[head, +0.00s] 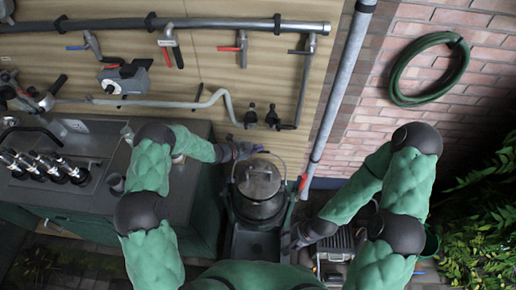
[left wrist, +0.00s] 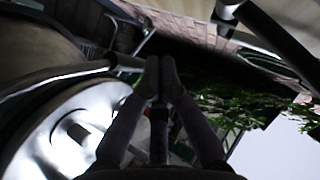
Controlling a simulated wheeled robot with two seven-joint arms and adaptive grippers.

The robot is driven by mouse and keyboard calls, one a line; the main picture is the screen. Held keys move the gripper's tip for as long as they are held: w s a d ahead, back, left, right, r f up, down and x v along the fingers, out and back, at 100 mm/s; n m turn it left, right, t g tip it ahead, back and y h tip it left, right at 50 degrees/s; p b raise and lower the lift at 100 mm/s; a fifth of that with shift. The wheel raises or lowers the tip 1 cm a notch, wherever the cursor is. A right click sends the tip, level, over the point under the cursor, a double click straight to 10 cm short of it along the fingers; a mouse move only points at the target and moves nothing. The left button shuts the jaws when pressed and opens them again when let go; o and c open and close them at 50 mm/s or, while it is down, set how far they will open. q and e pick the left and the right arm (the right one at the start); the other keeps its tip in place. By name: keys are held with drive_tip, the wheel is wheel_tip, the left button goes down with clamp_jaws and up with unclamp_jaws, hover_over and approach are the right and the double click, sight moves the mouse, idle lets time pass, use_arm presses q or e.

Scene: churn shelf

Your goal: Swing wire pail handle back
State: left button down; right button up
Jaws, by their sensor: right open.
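The metal pail (head: 260,208) stands upright in the middle of the head view with its round shiny lid (head: 262,184) on. Its thin wire handle (head: 283,168) arches over the far side of the lid. My left gripper (head: 256,149) is at the far upper side of the pail. In the left wrist view the fingertips (left wrist: 160,68) are close together, with the grey handle rod (left wrist: 70,73) running up to them, and the lid (left wrist: 50,135) lies below left. My right gripper (head: 293,240) is open, low and to the right of the pail, and appears empty.
A dark counter with taps (head: 45,165) is on the left. Pipes and valves (head: 190,103) line the wooden panel behind. A grey downpipe (head: 333,100) stands right of the pail. A hose (head: 398,84) hangs on the brick wall, and plants (head: 485,205) fill the far right.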

use_arm(q)
drive_tip(key=v, duration=1.2)
drive_tip(key=shift+f, duration=0.15)
idle(0.5)
